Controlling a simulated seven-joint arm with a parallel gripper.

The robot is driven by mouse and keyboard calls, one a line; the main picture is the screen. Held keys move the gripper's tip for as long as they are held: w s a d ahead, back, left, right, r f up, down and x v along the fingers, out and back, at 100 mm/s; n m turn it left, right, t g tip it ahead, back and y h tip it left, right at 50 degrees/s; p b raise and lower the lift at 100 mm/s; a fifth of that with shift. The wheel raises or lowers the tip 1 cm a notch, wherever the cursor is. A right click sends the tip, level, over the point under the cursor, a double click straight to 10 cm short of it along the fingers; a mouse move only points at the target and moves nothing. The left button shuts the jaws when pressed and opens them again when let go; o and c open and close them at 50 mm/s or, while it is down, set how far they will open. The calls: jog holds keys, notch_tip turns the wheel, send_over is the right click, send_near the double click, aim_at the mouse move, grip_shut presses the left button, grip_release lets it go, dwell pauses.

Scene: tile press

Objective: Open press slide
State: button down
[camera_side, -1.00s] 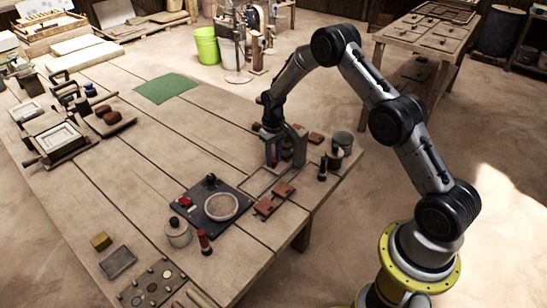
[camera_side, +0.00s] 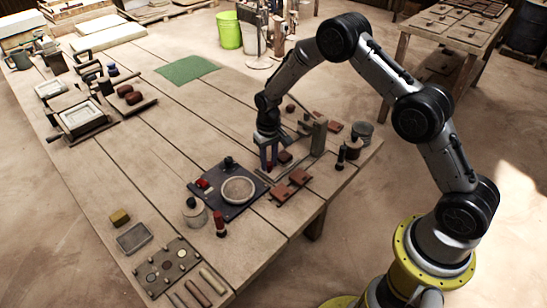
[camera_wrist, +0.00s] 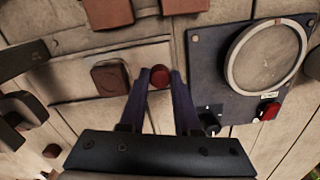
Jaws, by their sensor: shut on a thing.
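The press slide (camera_wrist: 75,86) is a pale flat plate in the wrist view, bearing a reddish-brown square tile (camera_wrist: 110,77). A round red knob (camera_wrist: 160,76) is at its right end. My gripper (camera_wrist: 160,80) is shut on this knob, one finger on each side. In the side view, my gripper (camera_side: 269,164) points down low over the table. The tile (camera_side: 285,157) shows just right of the fingers, between them and the grey upright press block (camera_side: 319,137).
A dark panel (camera_side: 210,189) with a round pale dish and red button lies left of my gripper. Reddish tiles (camera_side: 299,177) lie in front of the slide. A dark red-banded cylinder (camera_side: 341,157) and a pot (camera_side: 354,147) stand to the right. A green mat (camera_side: 187,70) lies farther back.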

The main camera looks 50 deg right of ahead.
jog(key=c, duration=0.6)
grip_release()
notch_tip(320, 180, up, 14)
jog(key=shift+f, duration=0.1)
